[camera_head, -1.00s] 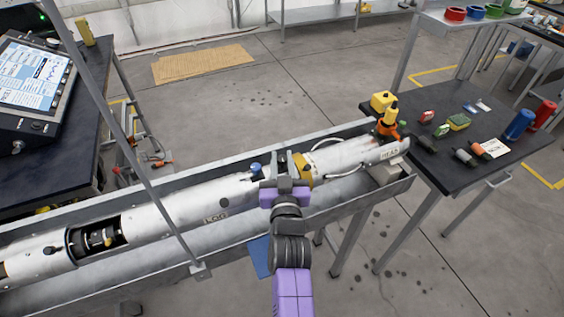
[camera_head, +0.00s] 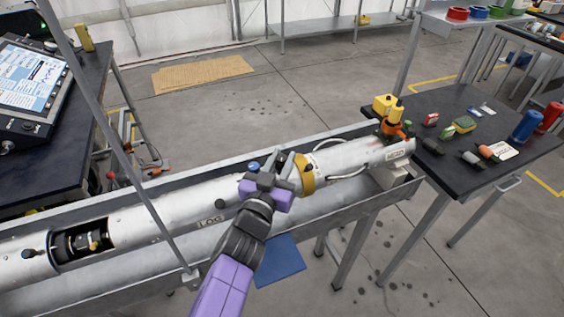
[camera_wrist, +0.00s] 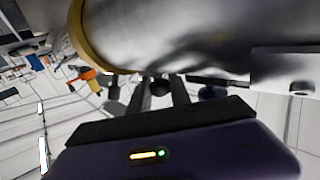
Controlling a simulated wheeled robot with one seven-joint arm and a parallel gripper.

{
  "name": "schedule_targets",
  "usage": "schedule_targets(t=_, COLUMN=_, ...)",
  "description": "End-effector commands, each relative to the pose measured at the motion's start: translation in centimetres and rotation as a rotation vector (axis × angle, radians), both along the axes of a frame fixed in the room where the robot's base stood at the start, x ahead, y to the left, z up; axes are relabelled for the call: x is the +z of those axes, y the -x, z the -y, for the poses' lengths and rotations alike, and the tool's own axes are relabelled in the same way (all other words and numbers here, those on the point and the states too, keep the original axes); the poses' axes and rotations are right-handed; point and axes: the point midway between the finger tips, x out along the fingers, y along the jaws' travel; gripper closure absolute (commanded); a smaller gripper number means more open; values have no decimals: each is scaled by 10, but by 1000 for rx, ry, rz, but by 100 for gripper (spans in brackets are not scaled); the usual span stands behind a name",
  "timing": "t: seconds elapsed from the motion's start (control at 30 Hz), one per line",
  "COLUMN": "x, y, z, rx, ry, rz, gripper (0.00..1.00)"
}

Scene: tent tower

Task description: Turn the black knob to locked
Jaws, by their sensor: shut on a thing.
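A long silver tube (camera_head: 150,218) lies in a grey metal trough, with a yellow-gold collar (camera_head: 304,174) around it. My gripper (camera_head: 268,180) is at the tube's near side, just left of the collar. In the wrist view, my gripper's two dark fingers (camera_wrist: 158,92) stand on either side of a small round black knob (camera_wrist: 160,86) below the tube (camera_wrist: 180,35). The fingers are shut on this knob. The head view hides the knob behind my gripper. I cannot read a locked mark or the knob's angle.
A blue knob (camera_head: 253,166) sits on the tube just behind my gripper. The trough (camera_head: 345,205) has raised metal walls, and a slanting grey bar (camera_head: 130,165) crosses in front of it. A black table (camera_head: 470,165) with small parts stands at the right.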

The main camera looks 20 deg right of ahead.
Motion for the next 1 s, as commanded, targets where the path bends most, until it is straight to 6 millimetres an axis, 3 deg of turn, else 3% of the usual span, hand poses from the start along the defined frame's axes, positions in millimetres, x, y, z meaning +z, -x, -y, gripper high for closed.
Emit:
schedule_targets(t=0.43, x=0, y=0, z=0, rx=-6, ry=-1, rz=-1, gripper=100)
schedule_targets(t=0.47, x=0, y=0, z=0, rx=-6, ry=-1, rz=-1, gripper=70)
schedule_targets(t=0.53, x=0, y=0, z=0, rx=-6, ry=-1, rz=-1, gripper=56)
schedule_targets(t=1.0, x=0, y=0, z=-1, rx=2, ry=1, rz=-1, gripper=54)
